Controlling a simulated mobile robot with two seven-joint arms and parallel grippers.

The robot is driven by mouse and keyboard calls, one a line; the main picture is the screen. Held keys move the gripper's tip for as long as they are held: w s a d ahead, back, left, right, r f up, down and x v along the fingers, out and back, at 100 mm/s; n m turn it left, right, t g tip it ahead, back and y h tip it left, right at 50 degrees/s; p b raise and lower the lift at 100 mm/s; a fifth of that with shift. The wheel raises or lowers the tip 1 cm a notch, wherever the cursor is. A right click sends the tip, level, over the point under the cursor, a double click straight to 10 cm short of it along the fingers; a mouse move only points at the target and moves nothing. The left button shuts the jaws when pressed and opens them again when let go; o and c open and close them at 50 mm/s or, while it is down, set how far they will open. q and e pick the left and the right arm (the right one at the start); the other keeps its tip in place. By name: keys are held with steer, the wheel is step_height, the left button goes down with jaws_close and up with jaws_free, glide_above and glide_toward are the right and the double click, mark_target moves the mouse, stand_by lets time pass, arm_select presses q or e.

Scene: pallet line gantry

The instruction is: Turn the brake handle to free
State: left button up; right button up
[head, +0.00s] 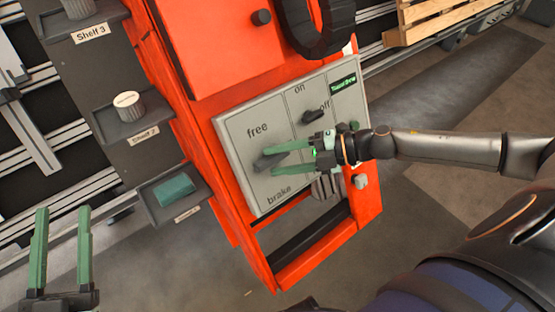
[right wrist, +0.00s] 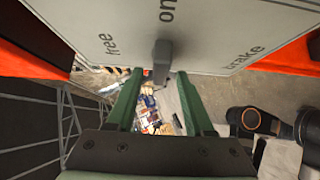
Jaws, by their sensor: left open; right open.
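The brake handle (head: 268,161) is a dark grey lever on the grey control panel (head: 235,150), between the words "free" above and "brake" below. I cannot tell clearly which word it points to. In the right wrist view the handle (right wrist: 162,60) stands out from the panel, with "free" to its left and "brake" to its right. My right gripper (head: 273,161) is open, its green fingers on either side of the handle's end. The fingertips (right wrist: 159,76) show gaps to the handle. My left gripper (head: 62,210) is open and empty at lower left, away from the panel.
Labelled shelves (head: 150,140) stand to the left. A wooden pallet (head: 435,18) is at upper right.

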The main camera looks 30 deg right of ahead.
steer(key=shift+w+a+f, duration=0.1)
steer(key=shift+w+a, duration=0.1)
steer(key=shift+a, duration=0.1)
steer(key=shift+c, duration=0.4)
jaws_close()
